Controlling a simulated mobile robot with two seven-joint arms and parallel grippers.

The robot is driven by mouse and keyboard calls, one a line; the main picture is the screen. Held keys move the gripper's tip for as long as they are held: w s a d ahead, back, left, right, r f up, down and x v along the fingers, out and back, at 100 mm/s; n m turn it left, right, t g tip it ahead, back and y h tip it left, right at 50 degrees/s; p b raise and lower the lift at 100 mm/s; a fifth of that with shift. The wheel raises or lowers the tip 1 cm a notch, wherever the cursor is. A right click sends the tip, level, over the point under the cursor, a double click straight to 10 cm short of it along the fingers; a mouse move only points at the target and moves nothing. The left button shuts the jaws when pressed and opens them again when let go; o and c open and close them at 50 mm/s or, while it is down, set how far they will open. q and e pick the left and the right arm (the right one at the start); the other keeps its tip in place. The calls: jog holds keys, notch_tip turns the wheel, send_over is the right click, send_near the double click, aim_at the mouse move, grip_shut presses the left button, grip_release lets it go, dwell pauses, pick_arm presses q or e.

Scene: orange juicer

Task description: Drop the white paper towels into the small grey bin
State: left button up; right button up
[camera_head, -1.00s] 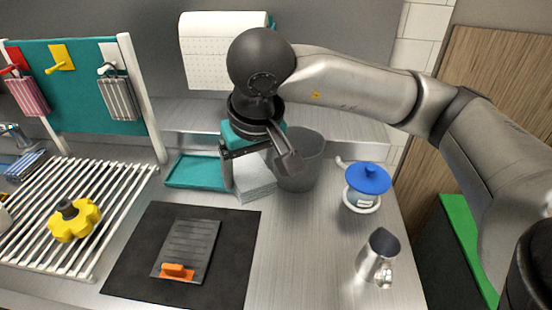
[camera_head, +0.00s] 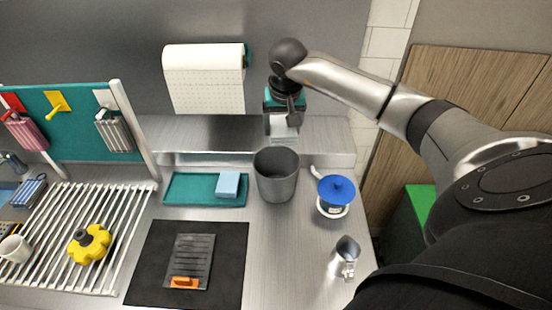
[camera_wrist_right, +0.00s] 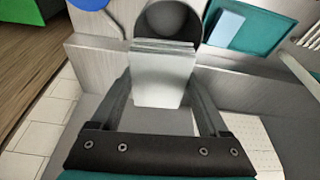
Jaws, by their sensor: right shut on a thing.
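The white paper towels are a squarish stack (camera_head: 283,126) held by my right gripper (camera_head: 284,116), up and behind the bin over the back ledge in the head view. In the right wrist view the stack (camera_wrist_right: 163,80) sits between the two fingers of the right gripper (camera_wrist_right: 165,85). The small grey bin (camera_head: 276,178) stands upright on the counter, nearer the viewer than the stack. Its dark opening (camera_wrist_right: 168,20) shows at the top of the right wrist view, partly behind the stack. My left gripper is not in view.
A teal tray (camera_head: 182,190) with a blue block (camera_head: 228,184) lies left of the bin. A blue-lidded container (camera_head: 336,192) and a metal jug (camera_head: 346,250) stand to the right. A paper roll (camera_head: 205,75) hangs on the wall. A black mat (camera_head: 150,260) lies in front.

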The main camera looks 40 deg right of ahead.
jog(key=shift+d+f, duration=0.1)
jog(key=shift+d, duration=0.05)
notch_tip(320, 180, down, 6)
jog(key=b, duration=0.4)
jog(key=o, duration=1.2)
jog(key=v, duration=1.5)
jog(key=shift+r+b, duration=0.25)
jog(key=shift+b, duration=0.05)
jog(key=shift+s+f, duration=0.1)
